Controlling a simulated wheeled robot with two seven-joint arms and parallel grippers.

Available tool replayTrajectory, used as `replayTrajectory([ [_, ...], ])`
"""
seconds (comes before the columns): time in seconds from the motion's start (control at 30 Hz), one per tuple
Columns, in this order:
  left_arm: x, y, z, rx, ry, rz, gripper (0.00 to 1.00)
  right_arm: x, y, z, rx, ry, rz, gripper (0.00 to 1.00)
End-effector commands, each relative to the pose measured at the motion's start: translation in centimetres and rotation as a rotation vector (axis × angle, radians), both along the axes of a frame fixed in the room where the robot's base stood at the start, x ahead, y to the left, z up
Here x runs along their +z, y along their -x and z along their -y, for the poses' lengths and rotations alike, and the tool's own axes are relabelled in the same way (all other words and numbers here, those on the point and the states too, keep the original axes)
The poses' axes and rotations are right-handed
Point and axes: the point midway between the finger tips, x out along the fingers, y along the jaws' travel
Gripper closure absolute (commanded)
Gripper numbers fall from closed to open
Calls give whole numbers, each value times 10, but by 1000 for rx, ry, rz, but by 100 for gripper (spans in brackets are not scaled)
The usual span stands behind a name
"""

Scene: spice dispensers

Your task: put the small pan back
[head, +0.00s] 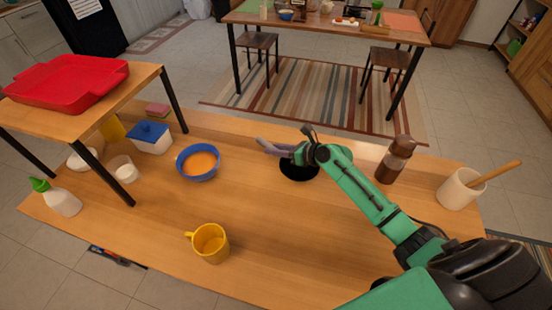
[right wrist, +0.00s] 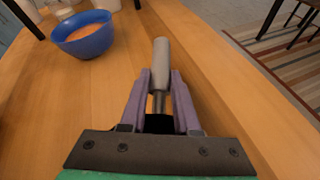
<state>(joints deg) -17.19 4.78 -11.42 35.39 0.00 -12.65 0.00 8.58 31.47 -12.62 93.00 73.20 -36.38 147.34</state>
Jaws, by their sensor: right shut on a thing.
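The small pan (head: 299,173) is black and shows in the head view near the middle of the wooden table, partly hidden under my right arm. My right gripper (head: 283,150) is just above and behind it. In the right wrist view, the purple fingers of the gripper (right wrist: 160,88) are shut on the pan's grey handle (right wrist: 161,60), which points away between the fingertips. Most of the pan body is hidden there by the gripper. I cannot tell whether the pan touches the table. My left gripper is not in view.
A blue bowl with orange contents (head: 198,176) is left of the pan, and a yellow mug (head: 209,243) stands nearer. A brown mill (head: 396,160) and a cream crock (head: 458,192) stand at right. A raised shelf with a red tray (head: 66,82) is at left.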

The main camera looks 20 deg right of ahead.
Motion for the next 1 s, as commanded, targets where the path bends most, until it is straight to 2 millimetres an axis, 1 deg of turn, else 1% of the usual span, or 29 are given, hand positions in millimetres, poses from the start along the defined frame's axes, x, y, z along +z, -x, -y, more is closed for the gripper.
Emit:
replayTrajectory([
  [0.03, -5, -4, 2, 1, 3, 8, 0, -14, 0, 0, -1, -1, -2, 100],
  [0.1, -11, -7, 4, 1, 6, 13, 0, -28, 0, 0, -1, 0, 0, 100],
  [0.17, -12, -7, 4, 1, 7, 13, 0, -35, 0, 0, -1, 0, 0, 100],
  [0.43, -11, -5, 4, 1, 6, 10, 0, -36, 0, 0, 0, 1, 1, 100],
  [0.47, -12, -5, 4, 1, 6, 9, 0, -37, 0, 0, 0, 1, -1, 66],
  [0.5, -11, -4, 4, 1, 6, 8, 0, -36, 0, 0, 1, 1, 0, 51],
  [0.53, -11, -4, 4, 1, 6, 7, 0, -36, 0, 0, 1, 1, 0, 40],
  [0.87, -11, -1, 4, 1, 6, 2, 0, -35, 0, 0, 1, 1, 0, 40],
  [1.0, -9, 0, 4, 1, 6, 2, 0, -31, 9, 7, -1, 0, -1, 40],
])
